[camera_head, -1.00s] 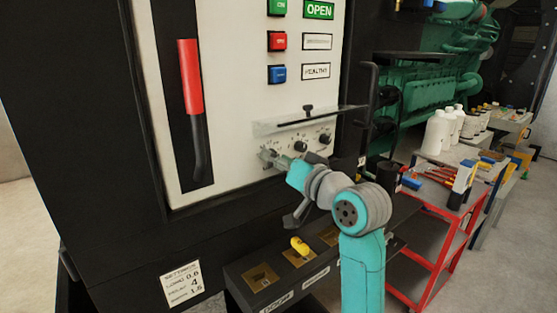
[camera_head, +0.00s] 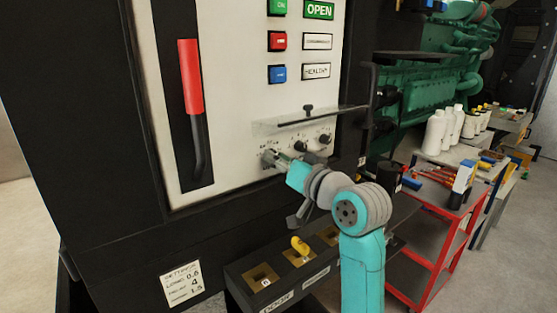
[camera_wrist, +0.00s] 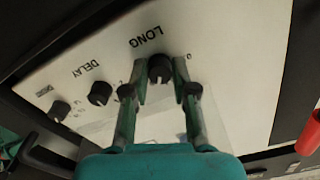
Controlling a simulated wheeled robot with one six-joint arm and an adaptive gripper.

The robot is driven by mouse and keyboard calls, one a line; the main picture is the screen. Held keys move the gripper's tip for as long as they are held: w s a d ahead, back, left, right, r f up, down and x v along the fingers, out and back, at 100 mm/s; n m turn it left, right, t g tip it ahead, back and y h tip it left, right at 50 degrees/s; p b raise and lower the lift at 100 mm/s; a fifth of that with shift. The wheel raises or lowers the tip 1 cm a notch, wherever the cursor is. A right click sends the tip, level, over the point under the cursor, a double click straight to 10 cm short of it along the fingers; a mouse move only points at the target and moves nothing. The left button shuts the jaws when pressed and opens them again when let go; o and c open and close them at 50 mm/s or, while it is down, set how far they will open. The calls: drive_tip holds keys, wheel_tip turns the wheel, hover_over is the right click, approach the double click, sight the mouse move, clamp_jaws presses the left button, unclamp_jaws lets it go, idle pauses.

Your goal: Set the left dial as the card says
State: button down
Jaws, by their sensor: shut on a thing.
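The left dial (camera_wrist: 160,70), a black knob under the word LONG, shows in the wrist view with a pale mark on its face. My gripper (camera_wrist: 160,64) has its two fingers on either side of it and is shut on it. In the head view my gripper (camera_head: 270,157) is at the panel and hides most of this dial. The card (camera_head: 182,284), low on the dark cabinet front, is headed SETTINGS and appears to read LONG 0.6, DELAY 4 and a third line 1.5. The scale around the dial is too small to read.
The DELAY dial (camera_head: 300,146) and a third dial (camera_head: 326,138) sit to the right. A clear cover (camera_head: 312,118) stands raised above the dials. A red-handled lever (camera_head: 190,80) is at left. A dark ledge with recesses (camera_head: 265,277) is below, and a red cart (camera_head: 435,225) at right.

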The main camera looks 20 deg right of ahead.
drive_tip(key=shift+n, duration=7.2)
drive_tip(key=c, duration=0.9)
unclamp_jaws()
drive_tip(key=shift+d, duration=0.1)
